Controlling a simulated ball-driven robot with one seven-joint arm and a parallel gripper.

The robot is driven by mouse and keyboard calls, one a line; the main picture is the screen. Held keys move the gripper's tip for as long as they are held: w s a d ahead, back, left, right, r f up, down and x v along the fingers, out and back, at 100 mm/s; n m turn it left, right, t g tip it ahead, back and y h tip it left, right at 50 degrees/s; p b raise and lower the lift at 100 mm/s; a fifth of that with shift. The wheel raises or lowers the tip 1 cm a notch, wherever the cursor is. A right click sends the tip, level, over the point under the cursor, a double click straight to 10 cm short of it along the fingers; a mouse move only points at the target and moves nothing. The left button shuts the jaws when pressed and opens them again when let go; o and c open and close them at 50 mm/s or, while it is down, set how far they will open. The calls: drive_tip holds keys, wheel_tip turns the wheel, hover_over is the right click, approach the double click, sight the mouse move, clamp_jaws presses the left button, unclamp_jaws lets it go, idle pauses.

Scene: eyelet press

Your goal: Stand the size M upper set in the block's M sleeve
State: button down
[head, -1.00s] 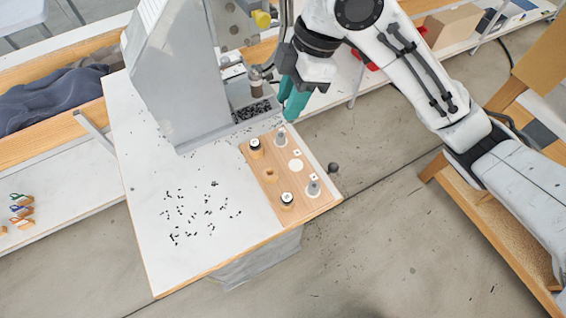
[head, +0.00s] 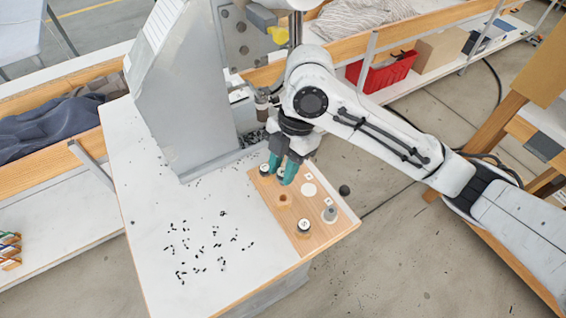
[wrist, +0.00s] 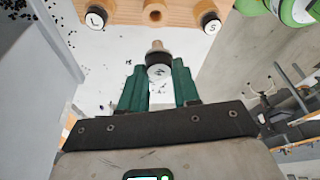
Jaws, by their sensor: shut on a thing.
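In the wrist view, my gripper (wrist: 160,70) is shut on a small set (wrist: 158,50) with a white marked cap and a brown-grey stem; the mark on it is too small to read surely. The wooden block (wrist: 180,10) lies beyond the fingers, with an empty middle hole (wrist: 154,13) between an L cap (wrist: 95,19) and an S cap (wrist: 211,23). In the head view, my teal gripper (head: 281,173) is over the far part of the block (head: 318,238), near the empty hole (head: 283,198). The held set is not clear there. A near capped set (head: 303,226) stands in its sleeve.
A grey post (head: 330,215) and a white disc (head: 309,189) are on the block's right side. The grey press (head: 180,90) stands close behind left. Black bits (head: 205,245) lie scattered on the white table (head: 150,200).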

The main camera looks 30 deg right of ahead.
drive_tip(key=shift+f, duration=0.1)
drive_tip(key=shift+f+b, duration=2.4)
drive_tip(key=shift+f, duration=0.4)
drive_tip(key=shift+f+b, duration=1.45)
drive_tip(key=shift+f, duration=0.4)
idle(1.4)
drive_tip(key=c, duration=0.7)
unclamp_jaws()
drive_tip(key=shift+c, duration=0.2)
drive_tip(key=shift+r, duration=0.1)
drive_tip(key=shift+r+p, duration=2.15)
drive_tip(key=shift+r, duration=0.35)
